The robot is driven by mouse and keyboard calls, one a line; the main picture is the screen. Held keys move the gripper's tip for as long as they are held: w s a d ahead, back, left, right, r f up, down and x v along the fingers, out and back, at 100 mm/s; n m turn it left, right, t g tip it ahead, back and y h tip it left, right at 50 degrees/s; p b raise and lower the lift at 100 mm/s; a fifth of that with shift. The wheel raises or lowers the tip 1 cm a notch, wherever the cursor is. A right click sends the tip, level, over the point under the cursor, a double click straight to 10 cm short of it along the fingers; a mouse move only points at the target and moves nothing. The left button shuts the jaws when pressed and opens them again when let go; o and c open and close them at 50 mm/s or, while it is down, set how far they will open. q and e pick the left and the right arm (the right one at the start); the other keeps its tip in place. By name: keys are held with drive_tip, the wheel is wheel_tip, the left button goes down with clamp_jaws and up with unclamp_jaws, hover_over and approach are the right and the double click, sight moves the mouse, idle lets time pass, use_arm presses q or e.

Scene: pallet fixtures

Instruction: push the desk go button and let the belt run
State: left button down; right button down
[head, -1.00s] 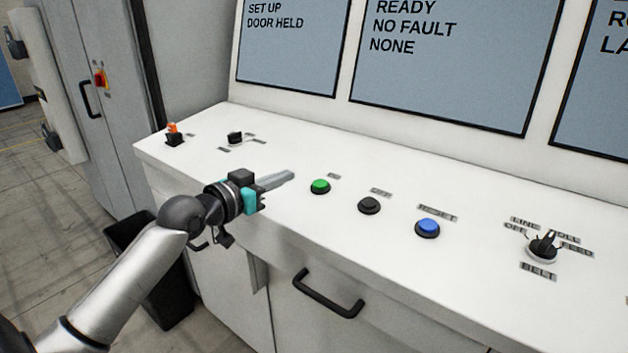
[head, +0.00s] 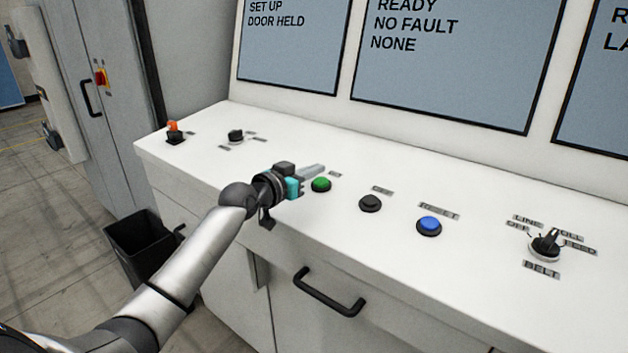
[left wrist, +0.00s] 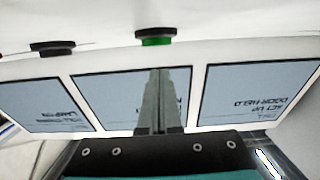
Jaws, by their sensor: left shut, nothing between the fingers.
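The green button (head: 320,185) sits in a dark ring on the white sloped desk top (head: 290,145). My left gripper (head: 322,168) is shut and empty, with its fingertips just behind the green button in the head view. I cannot tell whether they touch anything. In the left wrist view the green button (left wrist: 155,38) shows past the tips of the shut fingers (left wrist: 158,75), with a gap in the picture. The belt selector knob (head: 546,243) stands at the right of the desk. My right gripper is not in view.
A black button (head: 370,203) and a blue button (head: 429,226) lie right of the green one. An orange-topped switch (head: 174,131) and a small black knob (head: 236,136) are at the left. Screens (head: 445,60) rise behind. A drawer handle (head: 328,294) sticks out in front.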

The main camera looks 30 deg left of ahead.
use_arm(q)
drive_tip(key=shift+f, duration=1.05)
drive_tip(key=shift+f+b, duration=0.1)
drive_tip(key=shift+b, duration=0.2)
